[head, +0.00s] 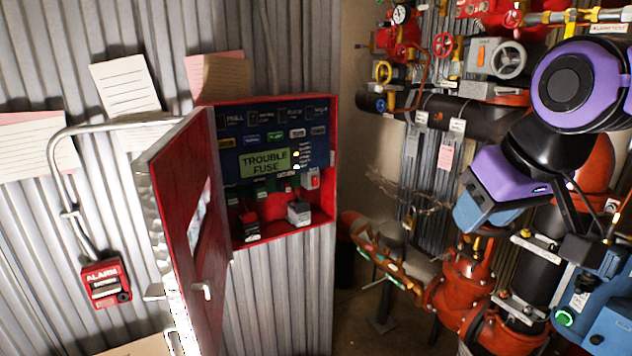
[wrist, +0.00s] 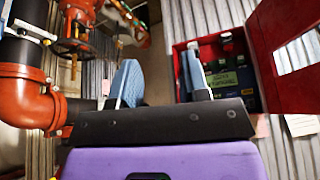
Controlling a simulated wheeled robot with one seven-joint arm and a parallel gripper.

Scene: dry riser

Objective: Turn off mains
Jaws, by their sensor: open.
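A red control cabinet (head: 334,150) hangs on the corrugated wall in the head view, its door (head: 190,225) swung open to the left. Inside, a dark blue panel carries a green display (head: 265,162) reading "TROUBLE FUSE". A small grey switch with red (head: 313,179) sits at the panel's lower right. Two grey-and-black parts, one at left (head: 250,226) and one at right (head: 299,212), stand below it. I cannot tell which is the mains switch. My gripper (wrist: 162,72) is open and empty, apart from the cabinet. In the head view it is to the cabinet's right.
Red and black pipes with valves (head: 470,285) crowd the right side, close to my arm. A red alarm box (head: 104,283) with a conduit is on the left wall. Paper sheets (head: 125,88) hang on the wall. Open space lies between cabinet and pipes.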

